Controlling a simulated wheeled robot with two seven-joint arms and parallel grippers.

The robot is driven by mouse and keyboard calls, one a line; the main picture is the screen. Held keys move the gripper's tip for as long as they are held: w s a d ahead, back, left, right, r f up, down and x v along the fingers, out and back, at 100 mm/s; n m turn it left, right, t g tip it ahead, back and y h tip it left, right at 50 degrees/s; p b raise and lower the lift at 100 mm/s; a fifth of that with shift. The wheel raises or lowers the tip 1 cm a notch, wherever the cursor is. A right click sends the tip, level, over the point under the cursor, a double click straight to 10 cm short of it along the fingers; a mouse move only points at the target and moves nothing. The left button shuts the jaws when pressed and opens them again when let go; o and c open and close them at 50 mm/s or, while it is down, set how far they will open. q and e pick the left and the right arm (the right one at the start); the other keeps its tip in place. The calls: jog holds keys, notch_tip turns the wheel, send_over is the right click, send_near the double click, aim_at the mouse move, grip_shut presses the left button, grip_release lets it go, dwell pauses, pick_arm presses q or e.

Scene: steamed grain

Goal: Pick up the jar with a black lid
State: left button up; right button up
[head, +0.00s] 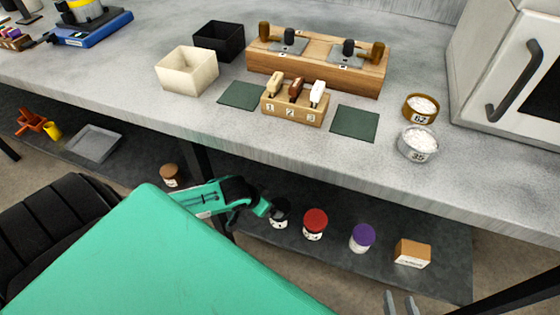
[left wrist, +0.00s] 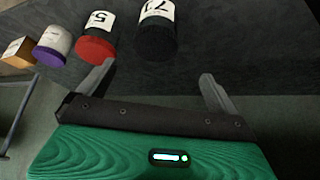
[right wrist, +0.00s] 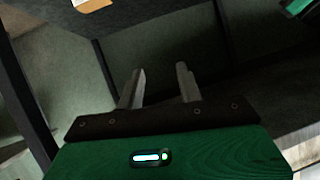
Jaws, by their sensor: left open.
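The jar with a black lid (head: 280,214) stands on the lower shelf, to the left of a red-lidded jar.
A red-lidded jar (head: 315,222), a purple-lidded jar (head: 362,237) and a small box (head: 412,253) stand to the right on the shelf. A brown-lidded jar (head: 170,175) stands left. The grey counter (head: 210,115) overhangs the shelf, with a dark post (head: 194,155) below.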

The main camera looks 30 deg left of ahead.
aim_at(279, 207)
pick_arm(q)
jog(key=b+x, duration=0.2)
jog(key=x, duration=0.3)
jog(key=shift+w+f, duration=0.15)
jog(key=shift+f, duration=0.25)
jog(key=shift+b+x, duration=0.3)
jog(key=shift+x, duration=0.8)
jog(key=shift+w+d+f, duration=0.1)
jog(key=shift+w+f, duration=0.1)
jog(key=shift+f, duration=0.1)
jog(key=x, duration=0.1)
jog(key=b+x, duration=0.1)
jog(key=x, duration=0.1)
jog(key=b+x, duration=0.1)
jog(key=shift+w+d+f, duration=0.15)
jog(key=shift+d, duration=0.2)
jog(key=shift+w+f+b, duration=0.1)
jog(key=shift+b, duration=0.2)
pick_arm(e)
jog(key=w+d+r+t+y, duration=0.1)
jog(key=w+r+t, duration=0.1)
jog(key=r+t, duration=0.4)
jog(key=w+d+r+t+y, duration=0.1)
jog(key=w+r+t, duration=0.1)
jog(key=r+t, duration=0.4)
notch_tip(279, 207, up, 5)
jog(key=shift+d+r+m+t, duration=0.15)
jog(key=shift+d+m+t, duration=0.1)
jog(key=shift+m+t, duration=0.05)
